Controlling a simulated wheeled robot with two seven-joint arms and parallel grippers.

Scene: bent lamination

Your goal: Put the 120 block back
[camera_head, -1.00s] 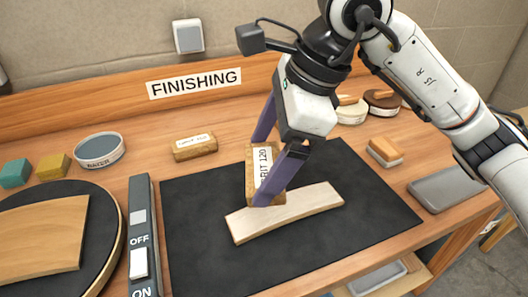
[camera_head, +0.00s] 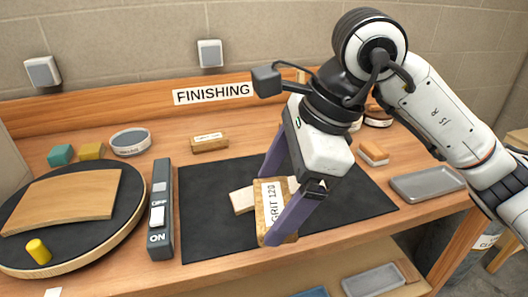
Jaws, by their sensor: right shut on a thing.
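My right gripper (camera_head: 282,203) is shut on the cork-coloured block labelled GRIT 120 (camera_head: 268,205), one purple finger on each side. The block's label faces me. It is over the front part of the black mat (camera_head: 215,225); I cannot tell whether it touches the mat. The pale curved wood strip (camera_head: 242,201) lies on the mat behind the block, its middle hidden by block and gripper. My left gripper is not in view.
A similar labelled block (camera_head: 209,142) lies behind the mat. A round dish (camera_head: 130,141), teal block (camera_head: 61,155) and yellow block (camera_head: 91,151) stand back left. A turntable with a curved board (camera_head: 65,200) and a switch box (camera_head: 160,210) are left. A grey tray (camera_head: 428,184) is right.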

